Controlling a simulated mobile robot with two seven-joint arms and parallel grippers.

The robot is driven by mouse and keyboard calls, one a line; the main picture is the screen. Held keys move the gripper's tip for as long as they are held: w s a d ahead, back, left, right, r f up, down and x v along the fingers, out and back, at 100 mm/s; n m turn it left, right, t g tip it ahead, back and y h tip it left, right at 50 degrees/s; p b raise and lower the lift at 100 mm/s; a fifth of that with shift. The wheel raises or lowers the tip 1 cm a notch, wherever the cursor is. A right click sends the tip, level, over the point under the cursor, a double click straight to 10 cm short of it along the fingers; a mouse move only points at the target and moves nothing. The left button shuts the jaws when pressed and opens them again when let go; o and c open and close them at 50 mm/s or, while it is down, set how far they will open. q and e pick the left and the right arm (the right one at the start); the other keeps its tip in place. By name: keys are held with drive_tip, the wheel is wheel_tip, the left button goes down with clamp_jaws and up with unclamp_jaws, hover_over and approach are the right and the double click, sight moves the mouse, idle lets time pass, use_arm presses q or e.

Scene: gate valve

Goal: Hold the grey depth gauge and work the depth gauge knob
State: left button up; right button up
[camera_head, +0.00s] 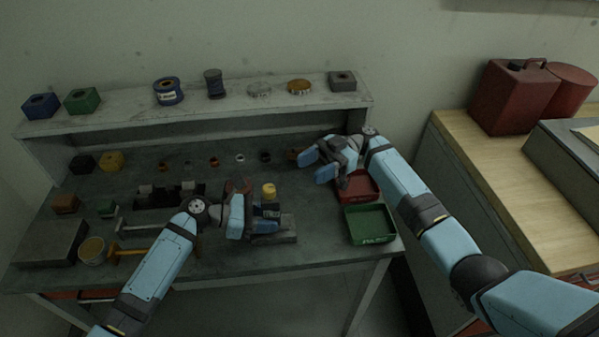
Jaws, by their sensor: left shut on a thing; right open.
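A small dark grey upright device with a yellow round knob (268,190) on top stands over a flat grey block (276,238) near the middle front of the bench; I take it for the depth gauge (270,209). My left gripper (264,222) is shut at its lower body, and the fingers hide part of it. My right gripper (315,165) is open and empty above the bench, to the right of and behind the yellow knob, apart from it.
A red tray (357,197) and a green tray (371,239) lie to the right. A shelf (205,113) with spools and blocks runs along the back. A hammer (130,252), a cup (92,250) and several small parts lie on the left.

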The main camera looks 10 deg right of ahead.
idle(0.3)
use_arm(q)
drive_tip(key=o, duration=0.8)
drive_tip(key=shift+a, duration=0.1)
